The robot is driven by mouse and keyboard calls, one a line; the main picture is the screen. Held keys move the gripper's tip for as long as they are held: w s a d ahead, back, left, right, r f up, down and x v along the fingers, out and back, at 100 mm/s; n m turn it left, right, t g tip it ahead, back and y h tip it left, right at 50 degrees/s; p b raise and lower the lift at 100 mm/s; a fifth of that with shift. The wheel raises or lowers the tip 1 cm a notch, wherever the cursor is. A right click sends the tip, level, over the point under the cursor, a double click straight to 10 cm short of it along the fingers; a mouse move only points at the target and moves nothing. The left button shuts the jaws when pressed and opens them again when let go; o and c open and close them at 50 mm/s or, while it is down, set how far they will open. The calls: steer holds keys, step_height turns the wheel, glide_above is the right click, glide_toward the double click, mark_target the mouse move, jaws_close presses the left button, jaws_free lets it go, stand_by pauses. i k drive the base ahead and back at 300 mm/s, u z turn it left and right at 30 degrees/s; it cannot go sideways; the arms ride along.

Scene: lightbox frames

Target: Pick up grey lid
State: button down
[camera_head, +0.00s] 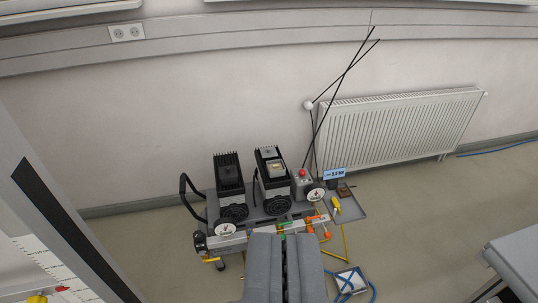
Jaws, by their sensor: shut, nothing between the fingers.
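My gripper (284,240) shows at the bottom middle as two thick grey fingers. They are shut, with nothing seen between them. The fingers point toward a bench (258,215) with machines by the wall and cover part of its front edge. I cannot pick out a grey lid with certainty. A dark finned machine (229,172) stands at the left of the bench. A second dark machine (268,182) beside it has a small pale yellowish-grey piece (275,168) on its top; what this is, I cannot tell.
A grey box with a red button (302,174) and a side tray (348,207) with a yellow item are right of the machines. A white radiator (395,130) hangs on the wall. A small box with blue hose (350,281) lies on the floor. A grey table (518,262) stands at right.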

mark_target(268, 152)
steer(key=i, duration=2.65)
steer(key=u, duration=0.1)
